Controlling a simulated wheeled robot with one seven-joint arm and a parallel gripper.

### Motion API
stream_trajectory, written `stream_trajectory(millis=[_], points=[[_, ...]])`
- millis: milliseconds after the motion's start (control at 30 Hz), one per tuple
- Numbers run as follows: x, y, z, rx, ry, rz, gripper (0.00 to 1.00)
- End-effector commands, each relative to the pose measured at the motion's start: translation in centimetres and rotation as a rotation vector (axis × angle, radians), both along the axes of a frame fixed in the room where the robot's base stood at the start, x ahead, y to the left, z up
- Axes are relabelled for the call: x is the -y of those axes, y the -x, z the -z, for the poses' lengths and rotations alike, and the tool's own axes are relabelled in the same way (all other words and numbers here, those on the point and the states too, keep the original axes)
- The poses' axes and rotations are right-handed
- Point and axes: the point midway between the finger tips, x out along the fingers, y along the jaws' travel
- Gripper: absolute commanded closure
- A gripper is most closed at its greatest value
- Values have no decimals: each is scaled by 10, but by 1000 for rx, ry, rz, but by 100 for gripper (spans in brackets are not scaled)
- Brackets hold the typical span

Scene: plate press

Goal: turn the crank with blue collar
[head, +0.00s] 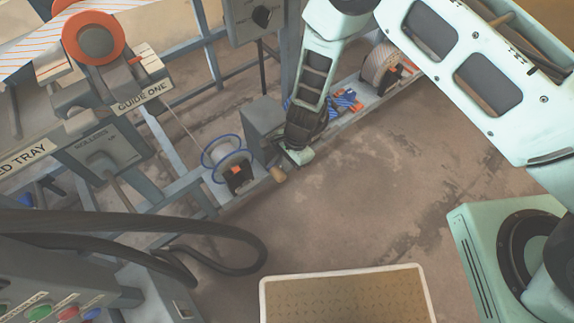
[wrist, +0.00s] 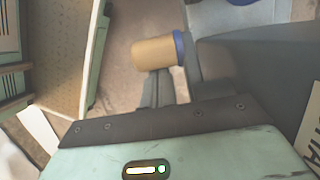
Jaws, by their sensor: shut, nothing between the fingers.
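The crank's tan grip (wrist: 153,52) lies sideways in the wrist view, with a blue collar (wrist: 179,46) at its right end. In the head view the small tan grip (head: 279,174) sticks out at the near edge of the machine's rail; its collar is too small to make out there. My gripper (wrist: 158,78) is shut and empty, its dark fingertips right at the lower side of the grip. I cannot tell whether they touch it. In the head view my gripper (head: 297,157) is just to the right of the grip, and its fingers are mostly hidden.
A wire spool with blue flanges (head: 228,158) stands left of the grip, and a grey box (head: 265,125) sits behind it. Another spool (head: 382,65) is farther back. A cream-rimmed tray (head: 345,272) lies at the front. The floor right of the rail is clear.

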Motion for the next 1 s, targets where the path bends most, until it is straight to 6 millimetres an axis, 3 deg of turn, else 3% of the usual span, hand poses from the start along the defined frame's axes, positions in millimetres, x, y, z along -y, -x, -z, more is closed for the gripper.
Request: stream_trajectory(millis=[367, 1000], points=[[-3, 1, -1, -113, -169, 8, 100], [-10, 6, -16, -454, -674, 4, 100]])
